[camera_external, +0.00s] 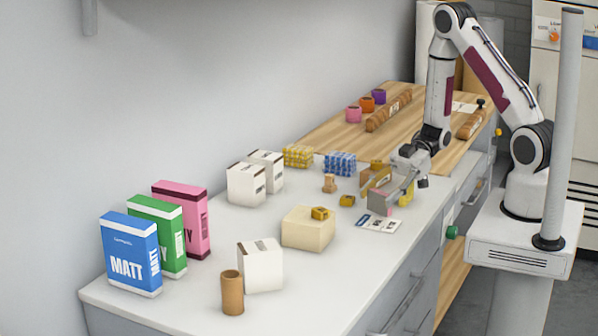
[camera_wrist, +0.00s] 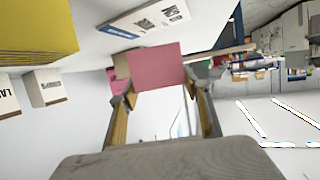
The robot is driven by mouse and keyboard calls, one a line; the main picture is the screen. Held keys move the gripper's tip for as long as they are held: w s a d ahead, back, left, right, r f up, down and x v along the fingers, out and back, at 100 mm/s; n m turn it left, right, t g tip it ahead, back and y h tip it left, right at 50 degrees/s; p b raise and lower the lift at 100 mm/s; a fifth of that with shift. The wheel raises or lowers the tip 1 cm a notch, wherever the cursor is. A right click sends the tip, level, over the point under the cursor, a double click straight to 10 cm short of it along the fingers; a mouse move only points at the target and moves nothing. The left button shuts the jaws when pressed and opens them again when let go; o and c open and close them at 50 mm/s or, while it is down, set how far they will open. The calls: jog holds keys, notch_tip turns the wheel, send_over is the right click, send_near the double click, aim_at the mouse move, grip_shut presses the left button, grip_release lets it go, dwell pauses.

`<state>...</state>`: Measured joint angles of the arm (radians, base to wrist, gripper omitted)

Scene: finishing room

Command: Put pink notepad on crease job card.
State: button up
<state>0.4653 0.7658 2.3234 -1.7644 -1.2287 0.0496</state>
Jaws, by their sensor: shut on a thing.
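My gripper (camera_external: 388,189) is low over the counter, near its front edge. It is shut on the pink notepad (camera_wrist: 158,66), a flat pink block between the two fingertips in the wrist view. The notepad (camera_external: 383,196) is also visible in the external view, looking greyish pink and partly covered by the fingers. A white printed card strip (camera_external: 381,224) lies just below it in the picture; its lettering is too small to read, so I cannot tell which part is the crease job card. The strip also shows at the top of the wrist view (camera_wrist: 150,18).
A cream block (camera_external: 308,232) with a small yellow piece on top stands left of the gripper. White boxes (camera_external: 246,184) stand further left.

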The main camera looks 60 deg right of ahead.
aim_at(380, 204)
jog(key=shift+o, duration=0.2)
jog(key=shift+f, duration=1.45)
jog(key=shift+f, duration=0.1)
jog(key=o, duration=1.1)
jog(key=shift+r, duration=0.2)
jog(key=shift+s+d+r, duration=0.1)
jog(key=shift+d+r, duration=0.05)
jog(key=shift+d, duration=0.4)
jog(key=v, duration=1)
jog(key=shift+s+d, duration=0.2)
jog(key=shift+d, duration=0.15)
jog(key=shift+w+r, duration=0.15)
